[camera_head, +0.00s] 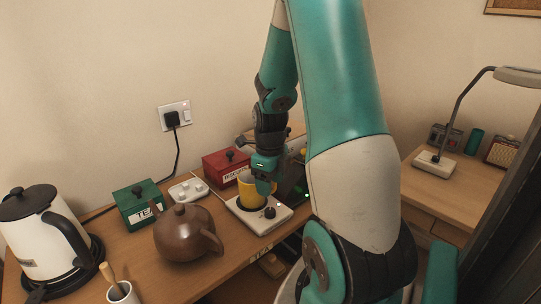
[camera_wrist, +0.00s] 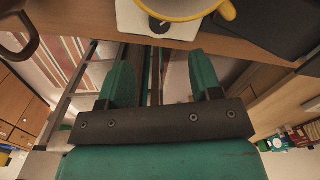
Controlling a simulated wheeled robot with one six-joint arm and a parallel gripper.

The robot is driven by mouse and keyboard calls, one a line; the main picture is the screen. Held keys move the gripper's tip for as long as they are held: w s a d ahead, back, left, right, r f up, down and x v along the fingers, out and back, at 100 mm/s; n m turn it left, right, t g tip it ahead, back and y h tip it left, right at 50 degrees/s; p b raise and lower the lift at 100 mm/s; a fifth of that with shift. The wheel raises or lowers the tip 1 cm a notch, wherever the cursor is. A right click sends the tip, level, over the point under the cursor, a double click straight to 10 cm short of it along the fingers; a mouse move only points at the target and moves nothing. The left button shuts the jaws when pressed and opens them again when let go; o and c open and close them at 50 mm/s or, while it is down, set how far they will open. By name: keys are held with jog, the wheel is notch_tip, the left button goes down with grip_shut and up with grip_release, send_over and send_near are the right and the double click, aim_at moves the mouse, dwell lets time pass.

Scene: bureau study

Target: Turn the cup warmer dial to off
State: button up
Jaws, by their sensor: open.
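The white cup warmer (camera_head: 280,218) sits near the front edge of the wooden desk, with a yellow cup (camera_head: 247,191) on it. Its dark dial (camera_head: 269,212) is on the top near the front; its setting is too small to read. In the wrist view the warmer (camera_wrist: 128,22) and the yellow cup (camera_wrist: 226,10) show at the top edge, with the dial (camera_wrist: 156,24) between and beyond my fingertips. My gripper (camera_wrist: 160,52) is open, with nothing between its two green fingers. In the head view my gripper (camera_head: 265,186) is in front of the cup and partly hides it.
A brown teapot (camera_head: 182,235) stands left of the warmer. A kettle (camera_head: 38,235) stands far left. My arm hides the desk's right part.

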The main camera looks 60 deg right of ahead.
notch_tip(320, 180, up, 8)
dwell(0.5)
